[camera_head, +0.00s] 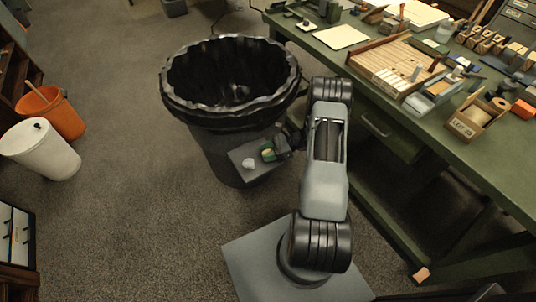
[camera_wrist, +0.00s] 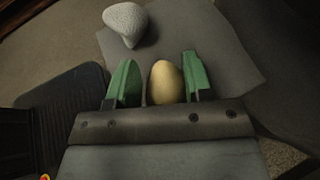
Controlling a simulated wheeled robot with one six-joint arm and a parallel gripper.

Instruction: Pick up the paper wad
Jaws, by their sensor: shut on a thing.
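My gripper (camera_head: 268,153) is low beside the big black bin, over a small grey flat surface (camera_head: 240,152). In the wrist view its two green fingers (camera_wrist: 162,82) stand on either side of a smooth, yellowish, egg-shaped thing (camera_wrist: 166,80) and are shut on it. A white, rough-skinned lump (camera_wrist: 127,22), which looks like the paper wad, lies on the grey surface beyond the fingertips, apart from them. It also shows in the head view (camera_head: 248,163), left of the gripper. The underside of the yellowish thing is hidden.
The black bin (camera_head: 228,110) with a liner stands just behind the grey surface. A green workbench (camera_head: 395,122) with trays and tools fills the right. The carpet between is clear.

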